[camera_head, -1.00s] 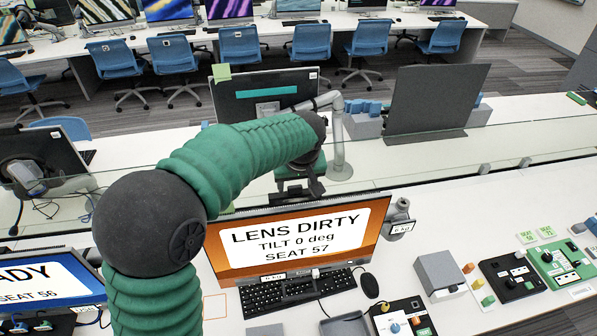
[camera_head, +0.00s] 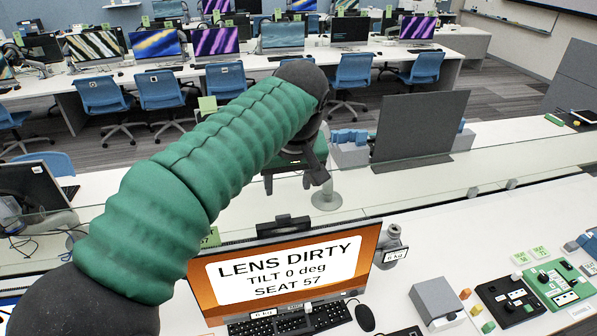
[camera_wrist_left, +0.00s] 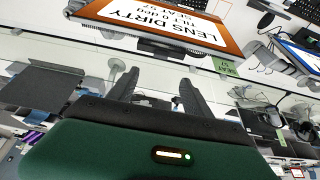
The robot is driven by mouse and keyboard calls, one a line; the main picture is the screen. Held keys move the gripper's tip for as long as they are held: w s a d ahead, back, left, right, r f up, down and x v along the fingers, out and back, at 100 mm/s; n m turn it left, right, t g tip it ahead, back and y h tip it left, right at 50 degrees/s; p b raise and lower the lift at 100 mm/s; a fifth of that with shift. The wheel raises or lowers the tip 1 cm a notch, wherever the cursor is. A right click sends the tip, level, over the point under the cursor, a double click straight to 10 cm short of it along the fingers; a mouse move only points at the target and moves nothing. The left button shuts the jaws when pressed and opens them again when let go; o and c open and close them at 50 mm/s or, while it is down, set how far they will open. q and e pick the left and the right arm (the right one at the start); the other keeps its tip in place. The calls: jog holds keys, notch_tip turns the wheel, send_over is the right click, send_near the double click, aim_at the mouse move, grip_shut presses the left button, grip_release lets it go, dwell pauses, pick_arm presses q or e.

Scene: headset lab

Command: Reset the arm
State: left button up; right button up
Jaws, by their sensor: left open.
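My left arm reaches in from the left of the head view, in green ribbed sleeves with dark joints. Its left gripper (camera_head: 294,178) hangs at the far end, above and behind the seat 57 monitor (camera_head: 284,270). In the left wrist view the two dark fingers of the left gripper (camera_wrist_left: 158,80) stand apart with nothing held between them. The monitor reads "LENS DIRTY, TILT 0 deg, SEAT 57" and also shows upside down in the left wrist view (camera_wrist_left: 165,22). My right gripper is not in view.
A glass divider runs behind the monitor. A keyboard (camera_head: 290,320), a mouse (camera_head: 365,317), a grey box (camera_head: 436,301) and a green board (camera_head: 556,284) lie on the white desk. A dark panel (camera_head: 420,126) stands on the far desk. Blue chairs are beyond.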

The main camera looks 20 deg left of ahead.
pick_arm(q)
jog(key=s+d+f+m+h+b, duration=0.1)
jog(key=s+f+m+b, duration=0.15)
jog(key=f, duration=1.05)
jog(key=s+d+f+m+h+b, duration=0.1)
jog(key=s+d+f+m+b, duration=0.2)
jog(key=f, duration=0.9)
jog(key=s+f+m+b, duration=0.1)
jog(key=s+f+b, duration=0.1)
jog(key=s+f, duration=0.3)
jog(key=s+f+m+g+b, duration=0.1)
jog(key=s+f, duration=0.4)
jog(key=f, duration=0.5)
jog(key=shift+a+h+b, duration=0.3)
jog(key=shift+a+b, duration=0.05)
jog(key=shift+b, duration=0.45)
jog(key=shift+f, duration=0.1)
jog(key=shift+s, duration=0.1)
